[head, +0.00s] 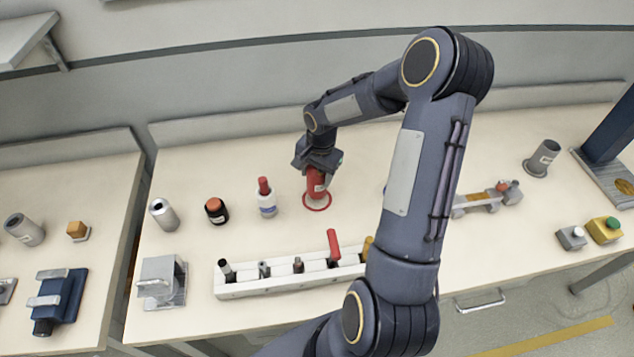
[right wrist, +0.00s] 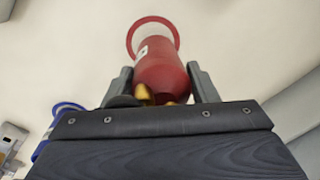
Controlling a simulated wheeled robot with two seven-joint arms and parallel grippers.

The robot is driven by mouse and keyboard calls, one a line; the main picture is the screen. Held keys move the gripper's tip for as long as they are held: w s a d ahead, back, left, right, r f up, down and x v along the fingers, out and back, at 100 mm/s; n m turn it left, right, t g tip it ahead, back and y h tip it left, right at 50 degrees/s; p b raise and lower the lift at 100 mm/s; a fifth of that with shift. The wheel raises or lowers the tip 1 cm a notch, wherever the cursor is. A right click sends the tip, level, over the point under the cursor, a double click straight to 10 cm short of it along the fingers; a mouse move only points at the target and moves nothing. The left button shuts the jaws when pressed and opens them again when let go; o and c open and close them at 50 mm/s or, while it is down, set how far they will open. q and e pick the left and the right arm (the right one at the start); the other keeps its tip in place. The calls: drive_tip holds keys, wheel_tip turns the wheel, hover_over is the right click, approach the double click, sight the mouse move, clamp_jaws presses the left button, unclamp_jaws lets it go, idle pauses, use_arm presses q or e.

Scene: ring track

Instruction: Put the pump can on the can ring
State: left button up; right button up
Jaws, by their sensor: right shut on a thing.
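The red pump can (head: 316,184) has a white label and is at the middle of the bench, at the red ring (head: 317,207) marked on the bench top. My right gripper (head: 318,168) comes down from above and is shut on the can's upper part. In the right wrist view the can (right wrist: 162,68) sits between the two fingers (right wrist: 160,85), and its far end overlaps the red ring (right wrist: 133,27). Whether its base touches the bench I cannot tell. My left gripper is not in view.
A bottle with a red cap (head: 267,200), a dark jar (head: 216,211) and a metal can (head: 164,214) stand to the left. A white tool rack (head: 290,282) lies in front. A grey cup (head: 542,158) stands at the right. My right arm hides part of the bench.

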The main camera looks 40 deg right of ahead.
sight(316, 190)
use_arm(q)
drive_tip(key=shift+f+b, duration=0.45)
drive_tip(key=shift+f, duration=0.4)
use_arm(e)
drive_tip(key=shift+s+f, duration=0.1)
drive_tip(key=shift+f, duration=1.25)
drive_tip(key=shift+f, duration=0.2)
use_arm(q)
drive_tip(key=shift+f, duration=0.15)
use_arm(e)
drive_tip(key=o, duration=1.1)
drive_tip(key=shift+c, duration=0.2)
